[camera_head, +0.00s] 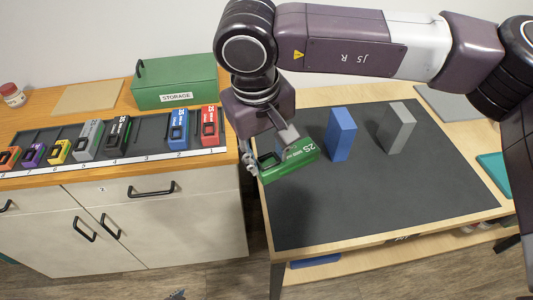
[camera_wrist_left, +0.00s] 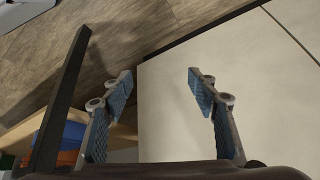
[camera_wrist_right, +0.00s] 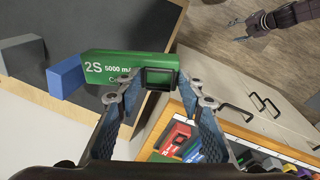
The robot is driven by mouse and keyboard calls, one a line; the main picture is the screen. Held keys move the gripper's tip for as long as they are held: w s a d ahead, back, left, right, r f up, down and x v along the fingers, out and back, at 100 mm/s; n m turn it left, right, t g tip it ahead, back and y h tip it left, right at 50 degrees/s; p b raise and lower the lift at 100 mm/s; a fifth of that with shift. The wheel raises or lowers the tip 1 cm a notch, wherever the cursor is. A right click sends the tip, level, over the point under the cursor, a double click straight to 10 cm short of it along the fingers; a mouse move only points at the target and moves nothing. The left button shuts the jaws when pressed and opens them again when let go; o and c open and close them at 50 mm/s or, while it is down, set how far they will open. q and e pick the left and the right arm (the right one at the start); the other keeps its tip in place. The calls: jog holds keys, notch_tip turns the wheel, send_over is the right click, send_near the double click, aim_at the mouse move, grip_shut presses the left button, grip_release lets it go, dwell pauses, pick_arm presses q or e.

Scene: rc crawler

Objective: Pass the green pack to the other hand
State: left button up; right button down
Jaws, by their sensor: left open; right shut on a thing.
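The green pack (camera_head: 297,160), marked 2S, is held in my right gripper (camera_head: 271,152) above the left edge of the table mat. In the right wrist view the green pack (camera_wrist_right: 112,67) lies across the fingertips, gripped near its end with the dark square frame. Its printed end sticks out to the left. My left gripper shows open and empty in the right wrist view (camera_wrist_right: 243,30), over the floor and well apart from the pack. In the left wrist view its fingers (camera_wrist_left: 160,82) are spread, with nothing between them.
A blue block (camera_head: 340,136) and a grey block (camera_head: 399,130) stand on the dark mat (camera_head: 390,205). On the wooden counter at left are a numbered row of packs, including a red pack (camera_head: 210,127), and a green storage box (camera_head: 175,82). Cabinet drawers face the floor.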

pick_arm(q)
jog(key=s+d+f+g, duration=0.2)
jog(key=s+f, duration=0.2)
jog(key=s, duration=0.6)
jog(key=s+d+f+g, duration=0.3)
jog(key=s, duration=0.8)
jog(key=shift+s+d+f+n+y, duration=0.2)
jog(key=shift+s+f+n+y, duration=0.05)
jog(key=shift+f+n+y, duration=0.1)
